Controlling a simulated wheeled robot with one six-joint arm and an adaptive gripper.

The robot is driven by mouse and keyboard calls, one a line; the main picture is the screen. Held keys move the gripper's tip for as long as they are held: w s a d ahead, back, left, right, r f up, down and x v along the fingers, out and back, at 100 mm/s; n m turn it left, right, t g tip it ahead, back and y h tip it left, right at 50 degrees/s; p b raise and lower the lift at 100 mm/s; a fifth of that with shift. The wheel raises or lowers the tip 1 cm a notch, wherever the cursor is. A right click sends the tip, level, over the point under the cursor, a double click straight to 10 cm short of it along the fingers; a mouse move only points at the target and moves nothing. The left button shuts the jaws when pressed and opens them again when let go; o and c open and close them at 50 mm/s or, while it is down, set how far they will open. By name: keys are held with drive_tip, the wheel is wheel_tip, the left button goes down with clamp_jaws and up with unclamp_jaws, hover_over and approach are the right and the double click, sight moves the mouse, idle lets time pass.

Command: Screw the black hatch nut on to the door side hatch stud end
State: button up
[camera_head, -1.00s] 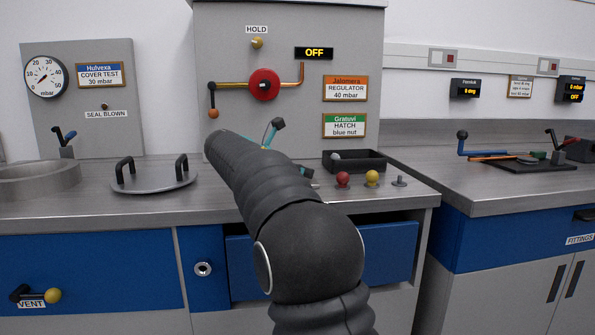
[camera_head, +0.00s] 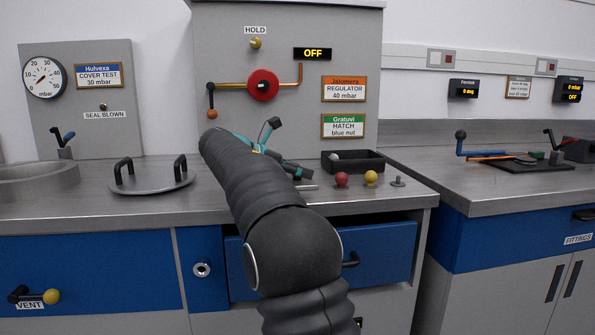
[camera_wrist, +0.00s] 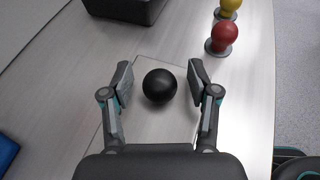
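A black ball-shaped knob (camera_wrist: 160,86), which looks like the black hatch nut, shows in the wrist view over a pale rectangular plate (camera_wrist: 150,128). My gripper (camera_wrist: 160,73) is open, one finger on each side of the ball, with a small gap visible on both sides. Whether the ball sits on a stud is hidden beneath it. In the head view my arm and gripper reach over the counter and I cannot make out the black ball. A short bare grey stud (camera_head: 398,181) stands at the counter's right; I cannot tell whether it is the door side stud.
A red knob (camera_head: 342,179) and a yellow knob (camera_head: 371,178) stand right of my gripper; the red knob (camera_wrist: 224,36) is also near the right finger in the wrist view. A black tray (camera_head: 372,161) lies behind them. A round handled lid (camera_head: 152,183) lies left.

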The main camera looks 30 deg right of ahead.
drive_tip(key=o, duration=0.3)
drive_tip(key=shift+w+f, duration=0.1)
drive_tip(key=shift+f, duration=0.1)
drive_tip(key=shift+r, duration=1.85)
